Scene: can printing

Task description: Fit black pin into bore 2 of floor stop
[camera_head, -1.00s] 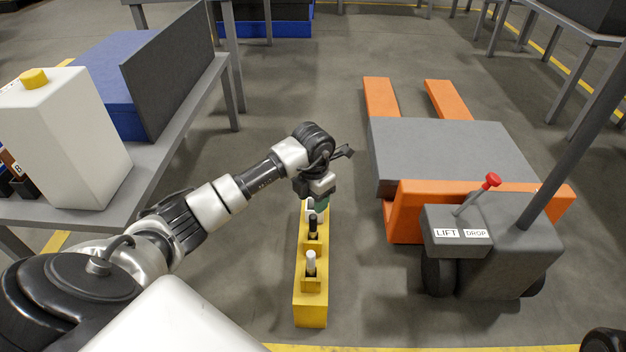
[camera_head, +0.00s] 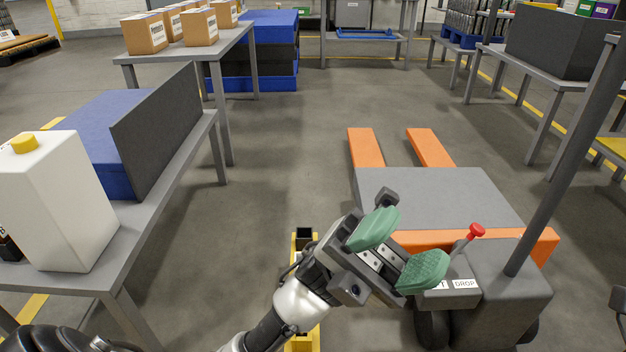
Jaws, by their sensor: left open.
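My left gripper (camera_head: 398,250) is open and empty, its two green pads spread wide apart. It is raised in front of the pallet truck, to the right of the floor stop. The yellow floor stop (camera_head: 303,340) stands on the floor, mostly hidden behind my left arm. Its far end shows a dark square part (camera_head: 304,236); I cannot tell whether this is an empty bore. The black pin and the white pins are not visible now.
An orange and grey pallet truck (camera_head: 430,195) with a red-knobbed lever (camera_head: 476,231) stands close to the right of my gripper. A grey table (camera_head: 150,225) on the left holds a white canister (camera_head: 60,200) and a blue block (camera_head: 90,140).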

